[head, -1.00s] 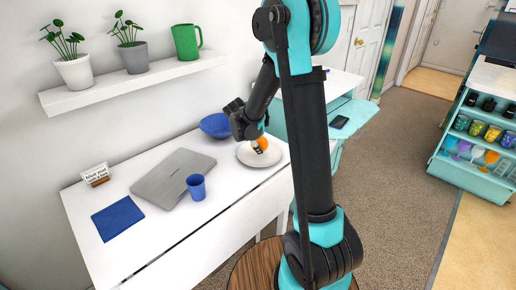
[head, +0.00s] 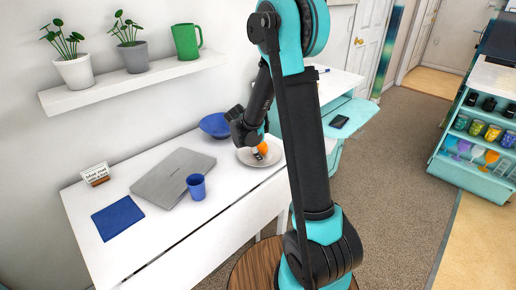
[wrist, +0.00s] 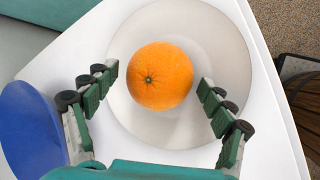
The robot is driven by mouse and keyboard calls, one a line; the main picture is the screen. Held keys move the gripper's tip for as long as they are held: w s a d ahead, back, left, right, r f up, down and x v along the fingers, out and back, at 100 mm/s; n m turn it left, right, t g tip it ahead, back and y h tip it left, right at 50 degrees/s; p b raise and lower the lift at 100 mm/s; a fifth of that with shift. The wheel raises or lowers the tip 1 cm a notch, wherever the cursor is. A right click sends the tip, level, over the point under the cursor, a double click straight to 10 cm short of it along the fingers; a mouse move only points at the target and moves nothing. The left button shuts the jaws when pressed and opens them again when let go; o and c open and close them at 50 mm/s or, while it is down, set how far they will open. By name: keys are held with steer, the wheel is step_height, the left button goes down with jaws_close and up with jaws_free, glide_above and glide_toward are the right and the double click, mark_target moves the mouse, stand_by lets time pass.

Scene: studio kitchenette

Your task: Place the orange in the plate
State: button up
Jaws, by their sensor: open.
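The orange (wrist: 161,76) appears over the middle of the round pale plate (wrist: 222,38) in the wrist view. My gripper (wrist: 158,78) is open, with one finger on each side of the orange and a visible gap to each. In the head view the orange (head: 262,148) is partly hidden by my gripper, above the plate (head: 277,160) at the right end of the white table. Its underside is hidden, so contact with the plate is not directly visible.
A blue bowl (head: 215,125) stands behind and left of the plate, close to my gripper; the wrist view shows it too (wrist: 30,130).

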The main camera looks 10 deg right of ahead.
steer(key=v, duration=1.2)
steer(key=s+d+f+m+y, duration=0.1)
steer(key=s+d+f+m, duration=0.1)
steer(key=s+m, duration=0.3)
steer(key=s+d+f+m+y, duration=0.2)
steer(key=s+m, duration=0.4)
steer(key=s, duration=0.6)
steer(key=s+d+f+m+y, duration=0.1)
steer(key=s+d+f+m, duration=0.2)
steer(key=s+m, duration=0.3)
steer(key=shift+s+d, duration=0.8)
steer(key=shift+s, duration=0.35)
steer(key=shift+f, duration=0.1)
